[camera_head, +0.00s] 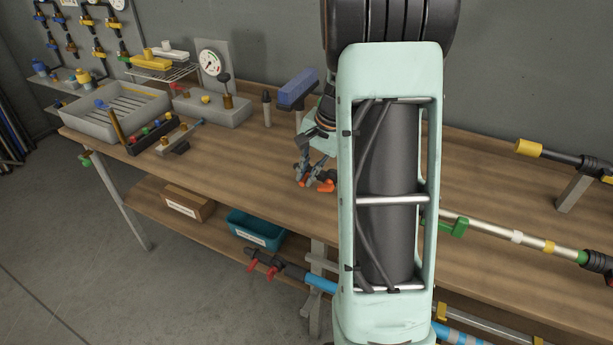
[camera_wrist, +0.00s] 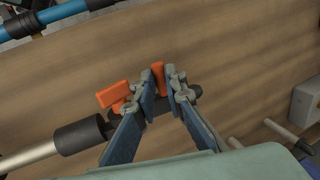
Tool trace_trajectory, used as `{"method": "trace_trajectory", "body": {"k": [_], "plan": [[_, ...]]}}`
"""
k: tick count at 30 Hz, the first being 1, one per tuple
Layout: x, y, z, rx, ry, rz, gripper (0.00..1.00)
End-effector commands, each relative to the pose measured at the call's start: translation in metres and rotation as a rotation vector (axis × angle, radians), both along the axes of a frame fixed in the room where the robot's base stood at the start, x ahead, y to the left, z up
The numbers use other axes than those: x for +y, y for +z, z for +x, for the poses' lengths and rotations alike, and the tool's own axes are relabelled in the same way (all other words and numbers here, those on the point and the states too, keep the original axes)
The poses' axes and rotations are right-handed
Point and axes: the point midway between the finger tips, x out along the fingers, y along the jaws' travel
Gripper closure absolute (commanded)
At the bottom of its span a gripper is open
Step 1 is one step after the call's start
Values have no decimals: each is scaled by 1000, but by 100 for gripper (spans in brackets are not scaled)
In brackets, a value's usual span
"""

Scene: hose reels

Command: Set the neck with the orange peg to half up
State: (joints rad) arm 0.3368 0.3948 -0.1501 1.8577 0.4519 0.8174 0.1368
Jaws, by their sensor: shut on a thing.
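The orange peg (camera_wrist: 158,76) stands up between the fingers of my gripper (camera_wrist: 164,82) in the wrist view, and the gripper is shut on it. Beneath it is a dark neck (camera_wrist: 195,92), partly hidden by the fingers, so its tilt is hard to judge. A wider orange handle (camera_wrist: 114,95) sits just left of the fingers. In the head view my gripper (camera_head: 313,172) is low over the bench, with orange parts (camera_head: 326,185) beside it. My arm hides much of the fitting there.
A silver tube with a dark collar (camera_wrist: 80,136) runs left in the wrist view. The wooden bench (camera_head: 240,165) is clear left of the gripper. A blue block (camera_head: 297,88), a gauge box (camera_head: 212,95) and a grey tray (camera_head: 115,110) stand farther back.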

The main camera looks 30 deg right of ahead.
Motion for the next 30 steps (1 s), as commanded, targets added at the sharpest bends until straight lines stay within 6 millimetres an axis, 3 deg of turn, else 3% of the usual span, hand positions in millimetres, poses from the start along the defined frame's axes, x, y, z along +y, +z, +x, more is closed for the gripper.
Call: {"method": "trace_trajectory", "body": {"k": [8, 30], "plan": [[-5, -1, -4, -112, -7, 82, 100], [-18, 19, -21, -500, -3, 386, 100]]}}
